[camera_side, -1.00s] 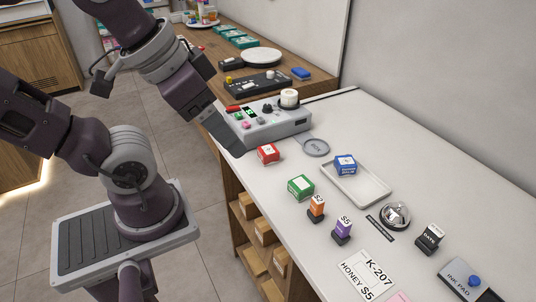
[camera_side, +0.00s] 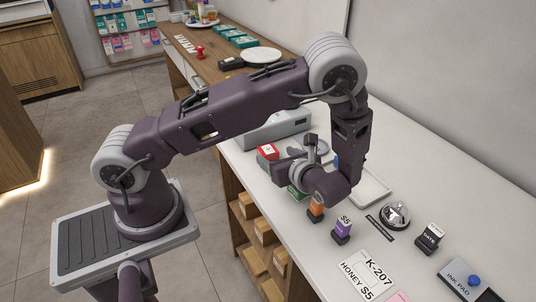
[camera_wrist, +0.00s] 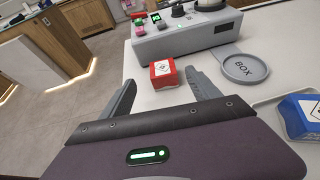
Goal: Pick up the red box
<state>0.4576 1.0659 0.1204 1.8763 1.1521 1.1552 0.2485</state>
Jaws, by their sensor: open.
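The red box (camera_side: 267,152) sits on the white counter in front of the grey machine, with a white label on it. In the wrist view the red box (camera_wrist: 163,74) stands ahead of my gripper (camera_wrist: 160,92), roughly between the lines of its two fingers. My gripper is open and empty. In the side view my gripper (camera_side: 281,156) is low over the counter, close to the red box, and part of the box is hidden behind it. I cannot tell whether the fingers touch the box.
A grey round dish marked BOX (camera_wrist: 244,68) lies right of the red box. A blue box (camera_wrist: 302,116) is at the right on a tray (camera_side: 373,188). A green box (camera_side: 297,193) is partly hidden by my arm. The grey machine (camera_wrist: 188,34) stands behind.

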